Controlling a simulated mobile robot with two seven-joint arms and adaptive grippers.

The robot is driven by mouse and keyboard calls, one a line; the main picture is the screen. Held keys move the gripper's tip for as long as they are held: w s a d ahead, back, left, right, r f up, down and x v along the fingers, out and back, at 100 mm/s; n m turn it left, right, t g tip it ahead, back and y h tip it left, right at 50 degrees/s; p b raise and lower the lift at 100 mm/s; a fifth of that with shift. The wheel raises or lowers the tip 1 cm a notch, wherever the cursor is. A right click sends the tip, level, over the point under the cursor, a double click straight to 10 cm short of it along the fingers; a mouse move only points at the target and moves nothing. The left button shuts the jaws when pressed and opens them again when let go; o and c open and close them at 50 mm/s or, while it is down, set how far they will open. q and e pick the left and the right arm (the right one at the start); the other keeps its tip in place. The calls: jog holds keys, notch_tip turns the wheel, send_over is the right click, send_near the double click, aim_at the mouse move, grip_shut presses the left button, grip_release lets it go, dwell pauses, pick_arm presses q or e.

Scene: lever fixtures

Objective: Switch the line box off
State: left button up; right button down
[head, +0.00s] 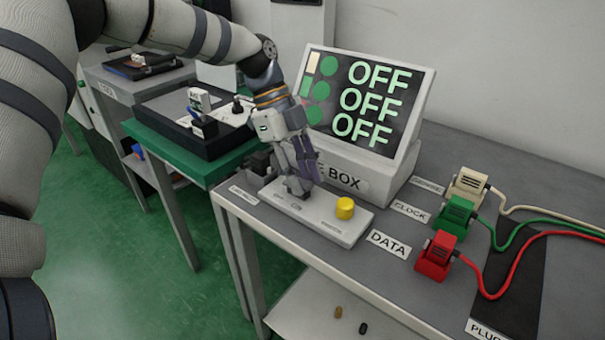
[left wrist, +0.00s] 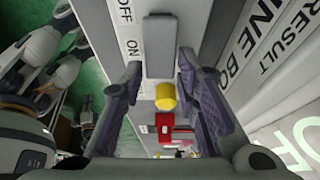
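The line box (head: 345,177) stands on the grey table, and its tilted screen (head: 370,105) reads OFF on three lines. A pale switch panel (head: 330,226) lies in front of it, with a yellow knob (head: 345,208) at its right end. My left gripper (head: 298,190) points down over the left part of this panel. In the left wrist view, a grey rectangular lever (left wrist: 159,46) shows beside the OFF and ON labels. The open left fingers (left wrist: 160,75) are spread at its lower end, with the yellow knob (left wrist: 165,97) beyond. Contact cannot be told. My right gripper is not in view.
Beige (head: 468,187), green (head: 455,214) and red (head: 436,256) plugs with cables sit right of the panel. A green-edged table with a black tray (head: 180,135) stands at the left. A DATA label (head: 389,244) lies between panel and red plug.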

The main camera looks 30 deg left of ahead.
pick_arm(q)
jog(key=shift+o, duration=0.5)
jog(key=shift+r, duration=0.1)
jog(key=v, duration=1.1)
jog(key=shift+a+r, duration=0.25)
jog(key=shift+r, duration=0.1)
